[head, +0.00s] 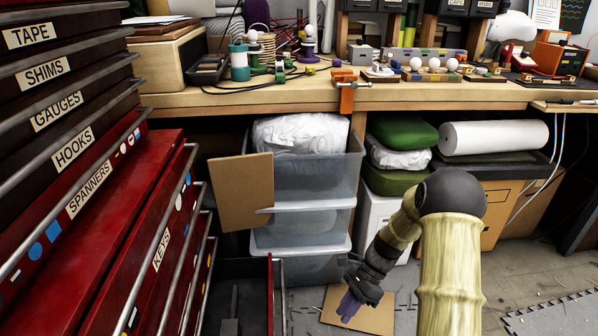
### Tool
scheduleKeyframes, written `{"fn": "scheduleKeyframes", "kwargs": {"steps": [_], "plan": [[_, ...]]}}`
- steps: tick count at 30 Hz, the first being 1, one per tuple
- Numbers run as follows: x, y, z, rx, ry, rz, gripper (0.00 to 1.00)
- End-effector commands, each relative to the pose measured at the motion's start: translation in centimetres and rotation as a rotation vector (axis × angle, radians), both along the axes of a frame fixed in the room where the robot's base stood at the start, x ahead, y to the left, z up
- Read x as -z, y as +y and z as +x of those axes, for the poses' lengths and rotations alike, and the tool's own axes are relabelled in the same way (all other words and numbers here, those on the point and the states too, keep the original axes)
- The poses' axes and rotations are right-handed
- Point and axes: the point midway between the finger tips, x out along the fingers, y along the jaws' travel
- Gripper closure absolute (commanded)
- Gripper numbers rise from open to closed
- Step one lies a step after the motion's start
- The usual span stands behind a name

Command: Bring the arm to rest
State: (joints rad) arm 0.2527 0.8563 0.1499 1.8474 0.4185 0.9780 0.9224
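My arm comes up from the lower right and bends at a dark round joint. Its forearm slopes down to the left. My gripper (350,304) hangs low in front of the clear plastic bins, pointing down over a flat brown board on the floor (372,312). The purple fingers look close together, but the view is too small to tell whether they are open or shut. I see nothing clearly held in them.
A red tool cabinet (120,215) with labelled drawers fills the left; an open drawer stands near my gripper. A cluttered workbench (270,97) runs across the back. Stacked clear bins (305,232) and a leaning brown panel (241,190) are below. Floor at right is clearer.

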Motion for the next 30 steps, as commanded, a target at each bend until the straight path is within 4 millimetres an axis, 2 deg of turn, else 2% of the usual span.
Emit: {"fn": "scheduleKeyframes", "kwargs": {"steps": [1, 3, 18, 24, 30], "plan": [[-1.9, -0.2, -0.6, -0.065, -0.061, -0.023, 0.82], [-3.6, -0.6, -1.3, -0.157, -0.143, -0.051, 0.82], [-15.1, -2.7, -7.4, -0.875, -0.654, -0.227, 0.82], [-17.9, -3.0, -9.5, -1.101, -0.783, -0.276, 0.82], [-19.8, -3.1, -11.2, -1.275, -0.876, -0.314, 0.82]]}}
